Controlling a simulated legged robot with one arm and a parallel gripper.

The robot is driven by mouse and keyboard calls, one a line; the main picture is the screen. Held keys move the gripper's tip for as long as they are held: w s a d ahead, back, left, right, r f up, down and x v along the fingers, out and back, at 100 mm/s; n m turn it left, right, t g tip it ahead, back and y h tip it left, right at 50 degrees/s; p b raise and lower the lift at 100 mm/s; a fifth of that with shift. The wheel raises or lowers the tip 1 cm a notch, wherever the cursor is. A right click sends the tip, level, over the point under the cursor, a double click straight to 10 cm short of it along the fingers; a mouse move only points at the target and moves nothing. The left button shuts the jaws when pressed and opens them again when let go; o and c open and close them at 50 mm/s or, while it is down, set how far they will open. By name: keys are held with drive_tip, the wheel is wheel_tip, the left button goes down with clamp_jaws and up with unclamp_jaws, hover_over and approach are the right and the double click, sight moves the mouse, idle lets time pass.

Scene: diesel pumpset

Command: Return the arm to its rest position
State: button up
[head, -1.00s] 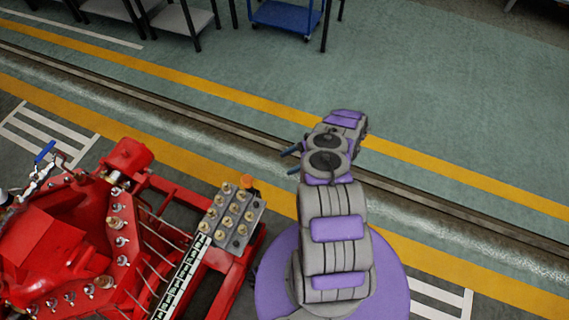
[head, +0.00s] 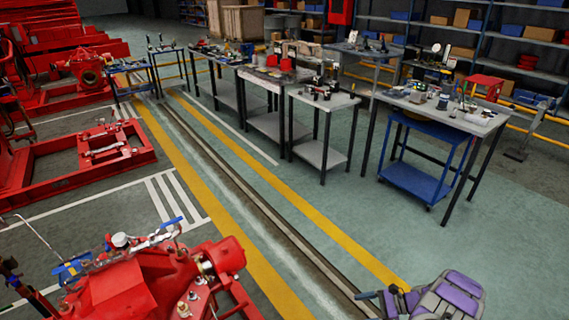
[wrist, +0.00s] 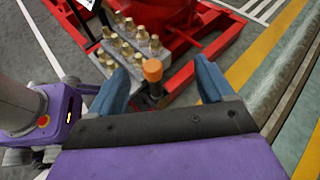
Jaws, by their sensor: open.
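My arm (head: 452,298) is grey and purple, and only its upper part shows at the lower right edge of the head view. My gripper (wrist: 162,72) has two blue-grey fingers, spread open and empty in the wrist view. An orange-capped post (wrist: 153,70) shows in the gap between the fingers, beyond them and apart. A grey block with several brass fittings (wrist: 125,45) lies just left of it on the red pumpset. The rest of my arm is out of the head frame.
The red pumpset (head: 150,285) fills the lower left of the head view, close to my arm. Workbenches (head: 440,105) and a blue cart (head: 415,180) stand further back. Green floor (head: 330,215) between is clear. More red frames (head: 70,165) stand at left.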

drive_tip(key=w+a+r+n+g+h, duration=0.1)
drive_tip(key=a+r+n+g, duration=0.15)
drive_tip(key=a+r, duration=0.4)
drive_tip(key=a+r+n+g, duration=0.1)
drive_tip(key=a+r+n, duration=0.2)
drive_tip(key=r, duration=0.7)
drive_tip(key=s+a+r+n+g+h, duration=0.1)
drive_tip(key=s+a+r+n+h, duration=0.15)
drive_tip(key=r, duration=0.35)
drive_tip(key=s+a+r+n+g+h, duration=0.1)
drive_tip(key=s+a+r+n, duration=0.1)
drive_tip(key=s+a+r, duration=0.3)
drive_tip(key=s+a+r+n+h, duration=0.2)
drive_tip(key=s+r+n+h, duration=0.3)
drive_tip(key=s+r, duration=0.7)
drive_tip(key=s+d+n+t+h, duration=0.1)
drive_tip(key=s+d+h, duration=0.1)
drive_tip(key=s, duration=0.6)
drive_tip(key=s+d+n+t+h, duration=0.1)
drive_tip(key=s+d+h, duration=0.1)
drive_tip(key=s, duration=0.6)
drive_tip(key=shift+s+d+n, duration=0.3)
drive_tip(key=shift+d+n, duration=0.1)
drive_tip(key=shift+d, duration=0.2)
drive_tip(key=shift+f, duration=0.1)
